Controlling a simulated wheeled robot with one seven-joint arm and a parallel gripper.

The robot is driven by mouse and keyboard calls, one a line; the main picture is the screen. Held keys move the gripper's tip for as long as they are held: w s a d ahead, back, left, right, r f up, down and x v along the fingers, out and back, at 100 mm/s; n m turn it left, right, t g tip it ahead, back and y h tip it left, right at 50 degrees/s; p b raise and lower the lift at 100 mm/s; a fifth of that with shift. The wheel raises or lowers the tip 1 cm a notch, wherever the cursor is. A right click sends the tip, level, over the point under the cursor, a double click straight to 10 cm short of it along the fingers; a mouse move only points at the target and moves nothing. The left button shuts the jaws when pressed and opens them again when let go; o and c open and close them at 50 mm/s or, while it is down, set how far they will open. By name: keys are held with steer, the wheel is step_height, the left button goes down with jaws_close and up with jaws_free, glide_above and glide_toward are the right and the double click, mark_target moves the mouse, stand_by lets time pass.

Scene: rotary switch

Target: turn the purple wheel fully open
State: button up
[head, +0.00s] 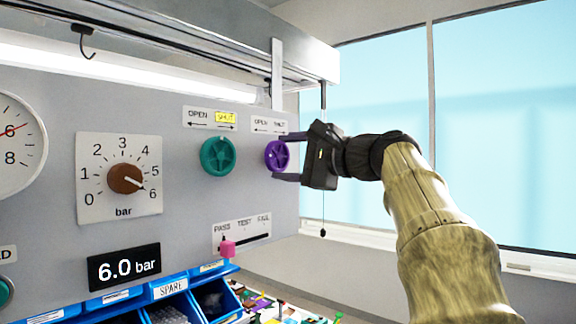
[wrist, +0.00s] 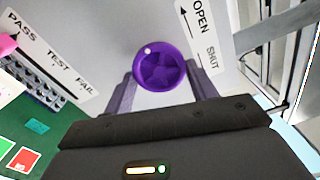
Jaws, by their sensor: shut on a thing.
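The purple wheel (head: 275,155) is a small round spoked handwheel near the right edge of the grey panel. In the wrist view the purple wheel (wrist: 158,66) faces me, with a pale dot on the upper left of its rim. My gripper (head: 282,157) reaches in from the right, one finger above and one below the wheel. In the wrist view my gripper (wrist: 161,88) has its two fingers on either side of the rim, shut on it. The label above the wheel (head: 269,124) reads OPEN with a left arrow and SHUT.
A teal wheel (head: 218,155) sits left of the purple one, its label's SHUT lit yellow. A brown knob (head: 126,179) points near 6 and a display (head: 124,267) reads 6.0 bar. A pink slider (head: 227,248) is at PASS. Blue bins (head: 170,289) stand below.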

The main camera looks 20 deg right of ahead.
steer(key=n+b, duration=0.1)
steer(key=n, duration=0.3)
steer(key=shift+f+n+b, duration=0.1)
steer(key=shift+n+b, duration=0.2)
steer(key=n+b, duration=0.1)
steer(key=n, duration=0.3)
steer(key=shift+n, duration=0.3)
steer(key=n+b, duration=0.1)
steer(key=n, duration=0.3)
steer(key=shift+n+b, duration=0.3)
steer(key=shift+b, duration=0.05)
steer(key=n+b, duration=0.1)
steer(key=n, duration=0.4)
steer(key=shift+a, duration=0.1)
steer(key=o, duration=1)
steer(key=shift+r, duration=0.2)
steer(key=shift+s, duration=0.1)
steer(key=shift+r, duration=0.1)
